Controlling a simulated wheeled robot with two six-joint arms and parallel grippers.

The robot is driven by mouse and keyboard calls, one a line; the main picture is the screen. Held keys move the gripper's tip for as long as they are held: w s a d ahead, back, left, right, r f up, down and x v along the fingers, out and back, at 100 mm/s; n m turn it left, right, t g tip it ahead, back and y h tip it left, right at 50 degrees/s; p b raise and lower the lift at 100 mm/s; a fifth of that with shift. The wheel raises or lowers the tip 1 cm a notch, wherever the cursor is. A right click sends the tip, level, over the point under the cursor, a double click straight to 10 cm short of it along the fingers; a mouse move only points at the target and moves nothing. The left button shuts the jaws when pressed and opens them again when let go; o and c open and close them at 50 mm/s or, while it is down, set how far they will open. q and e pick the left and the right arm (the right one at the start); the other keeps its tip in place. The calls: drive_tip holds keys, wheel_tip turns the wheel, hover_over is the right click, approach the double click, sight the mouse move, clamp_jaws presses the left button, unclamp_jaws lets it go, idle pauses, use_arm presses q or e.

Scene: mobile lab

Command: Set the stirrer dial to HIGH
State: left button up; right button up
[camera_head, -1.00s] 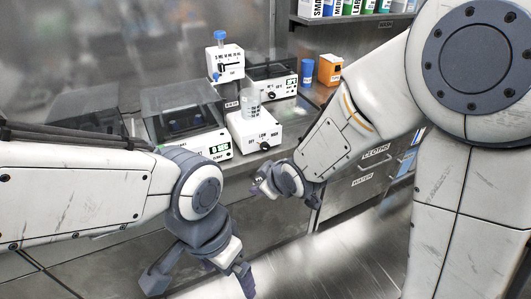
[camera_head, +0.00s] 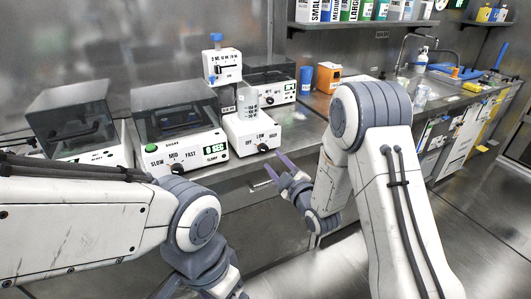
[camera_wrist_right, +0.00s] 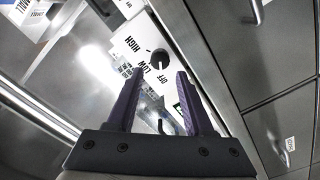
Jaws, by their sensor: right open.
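The stirrer (camera_head: 240,132) is a white box on the counter with a clear beaker (camera_head: 247,103) on top. Its front carries the words OFF, LOW and HIGH above a small black dial (camera_head: 263,148). In the right wrist view the dial (camera_wrist_right: 159,58) shows just beyond the fingertips; I cannot tell which word its mark points at. My right gripper (camera_head: 277,163) is open and empty, just below and in front of the dial. In the right wrist view its purple fingers (camera_wrist_right: 157,76) are spread apart. My left gripper (camera_head: 228,287) is cut off at the bottom edge.
Left of the stirrer stands a lidded machine (camera_head: 180,130) with a green button and display. Behind are a white device with a blue top (camera_head: 222,68) and another lidded machine (camera_head: 270,85). A blue bottle (camera_head: 305,80) and orange box (camera_head: 326,78) stand right. Drawers lie below the counter.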

sight(265, 150)
drive_tip(key=x, duration=0.6)
drive_tip(key=shift+w+a, duration=0.1)
drive_tip(key=shift+w, duration=0.1)
drive_tip(key=shift+c, duration=0.4)
clamp_jaws()
